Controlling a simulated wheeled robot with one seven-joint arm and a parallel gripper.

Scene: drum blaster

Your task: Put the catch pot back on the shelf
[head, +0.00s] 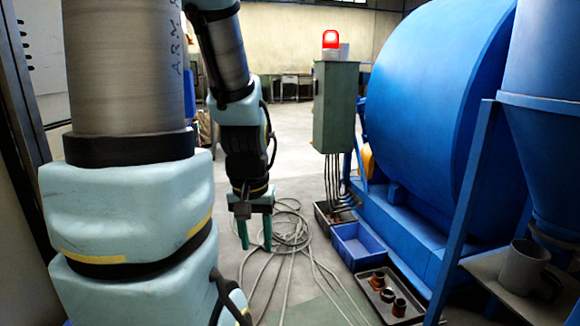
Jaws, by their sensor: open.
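A grey mug-like pot with a handle, which looks like the catch pot (523,268), stands upright on a small grey shelf (490,268) at the lower right. The shelf sits under the blue cone of the drum machine. My gripper (255,234) hangs pointing down left of the picture's middle, over the floor. Its green fingers are apart with nothing between them. It is well to the left of the pot and not touching anything.
The big blue drum (430,110) and its slanting blue leg (462,205) fill the right. A grey control box (336,108) with a red lamp stands behind. A blue bin (358,246) and a tray (376,279) with brown parts lie on the floor. Loose cables (288,240) are coiled below my gripper.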

